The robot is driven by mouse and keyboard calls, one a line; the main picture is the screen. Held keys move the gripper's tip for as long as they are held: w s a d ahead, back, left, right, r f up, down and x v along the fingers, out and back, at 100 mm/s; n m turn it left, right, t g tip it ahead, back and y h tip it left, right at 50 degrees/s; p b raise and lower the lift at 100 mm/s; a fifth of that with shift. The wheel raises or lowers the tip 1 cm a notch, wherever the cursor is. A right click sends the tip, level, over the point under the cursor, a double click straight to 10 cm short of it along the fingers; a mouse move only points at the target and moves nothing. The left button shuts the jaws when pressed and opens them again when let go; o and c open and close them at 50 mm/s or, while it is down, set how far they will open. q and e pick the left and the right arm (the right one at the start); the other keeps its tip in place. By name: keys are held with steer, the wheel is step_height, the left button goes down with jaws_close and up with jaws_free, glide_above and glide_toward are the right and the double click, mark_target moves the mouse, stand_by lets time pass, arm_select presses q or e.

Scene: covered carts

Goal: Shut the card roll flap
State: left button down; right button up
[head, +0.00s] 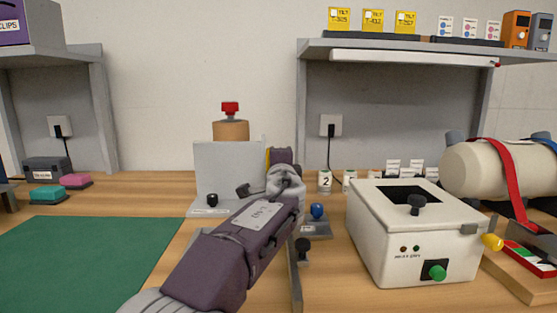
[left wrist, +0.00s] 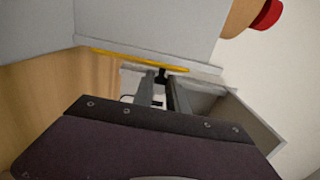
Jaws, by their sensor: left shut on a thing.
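A pale grey upright panel (head: 225,168) stands at the middle of the table, with a brown roll (head: 231,131) topped by a red knob (head: 230,108) behind it. I cannot tell for sure which plate is the flap. In the left wrist view a grey plate (left wrist: 160,25) has a yellow strip (left wrist: 135,58) along its lower edge. My left gripper (head: 284,178) is at the panel's right side, and its fingertips are hidden in the head view. In the left wrist view its two fingers (left wrist: 162,84) are shut on a small dark knob (left wrist: 161,74) beside the yellow strip. My right gripper is out of view.
A white box (head: 415,232) with a black knob and green button stands to the right. A cream cylinder with red strap (head: 500,166) lies beyond it. A green mat (head: 85,257) covers the left. Small numbered cans (head: 324,181) stand behind my gripper.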

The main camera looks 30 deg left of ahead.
arm_select(q)
steer(key=shift+w+a+r+n+g+y, duration=0.1)
steer(key=shift+r+n+g+y, duration=0.05)
steer(key=shift+n+g+y, duration=0.45)
steer(key=shift+y, duration=0.4)
steer(key=c, duration=1.4)
jaws_free()
steer(key=shift+o, duration=0.2)
steer(key=v, duration=0.9)
